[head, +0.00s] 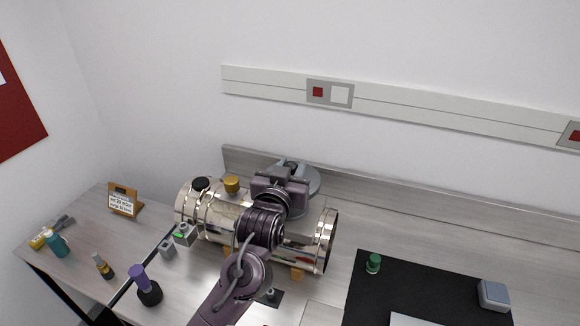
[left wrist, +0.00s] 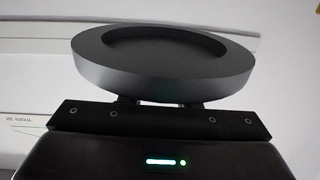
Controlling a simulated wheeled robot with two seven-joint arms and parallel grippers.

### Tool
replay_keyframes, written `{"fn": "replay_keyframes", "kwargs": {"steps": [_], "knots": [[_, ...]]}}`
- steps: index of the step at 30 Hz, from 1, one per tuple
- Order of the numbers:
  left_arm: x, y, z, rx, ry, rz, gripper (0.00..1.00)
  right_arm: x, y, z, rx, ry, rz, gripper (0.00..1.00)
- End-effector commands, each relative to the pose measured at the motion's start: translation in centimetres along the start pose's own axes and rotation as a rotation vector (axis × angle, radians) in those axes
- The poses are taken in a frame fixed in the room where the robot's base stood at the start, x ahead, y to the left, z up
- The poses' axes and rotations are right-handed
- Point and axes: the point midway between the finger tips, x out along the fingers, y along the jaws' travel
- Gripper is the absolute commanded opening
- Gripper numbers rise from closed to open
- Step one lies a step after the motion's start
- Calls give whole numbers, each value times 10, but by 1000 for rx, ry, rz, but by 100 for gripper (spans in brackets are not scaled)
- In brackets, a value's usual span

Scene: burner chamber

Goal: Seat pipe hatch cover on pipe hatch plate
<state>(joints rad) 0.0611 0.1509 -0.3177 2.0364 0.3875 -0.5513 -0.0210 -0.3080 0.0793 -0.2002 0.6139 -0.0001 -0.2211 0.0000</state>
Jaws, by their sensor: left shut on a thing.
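The pipe hatch cover, a grey round disc (head: 314,181), shows partly behind my left gripper (head: 293,168) in the head view, at the back of the chrome burner chamber (head: 219,216). My left gripper is shut on it. In the left wrist view the cover (left wrist: 150,62) fills the upper middle, a thick dark disc with a shallow round recess, just beyond the gripper body. The fingers are mostly hidden below it. I cannot make out the pipe hatch plate; my arm hides the middle of the chamber. My right gripper is not in view.
The chamber lies on a grey wooden bench with a raised back edge (head: 400,205). A brass knob (head: 232,184) and black cap (head: 201,184) stick up from its left part. Bottles (head: 56,244) stand at left. A black mat (head: 430,285) lies at right.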

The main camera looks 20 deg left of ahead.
Motion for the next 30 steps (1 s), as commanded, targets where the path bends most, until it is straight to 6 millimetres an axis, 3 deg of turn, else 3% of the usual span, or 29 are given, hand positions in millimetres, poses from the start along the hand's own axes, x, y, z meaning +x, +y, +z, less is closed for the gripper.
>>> {"fn": "replay_keyframes", "kwargs": {"steps": [2, 8, 21, 30], "knots": [[0, 0, -2, 0, -1, 0, 0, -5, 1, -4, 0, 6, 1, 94], [1, 0, 16, 0, -1, 0, 0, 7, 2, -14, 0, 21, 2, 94], [3, 0, 54, 0, 0, -1, 0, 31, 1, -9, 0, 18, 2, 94], [3, 0, 58, 0, 0, -1, 0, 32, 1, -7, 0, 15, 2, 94]]}}
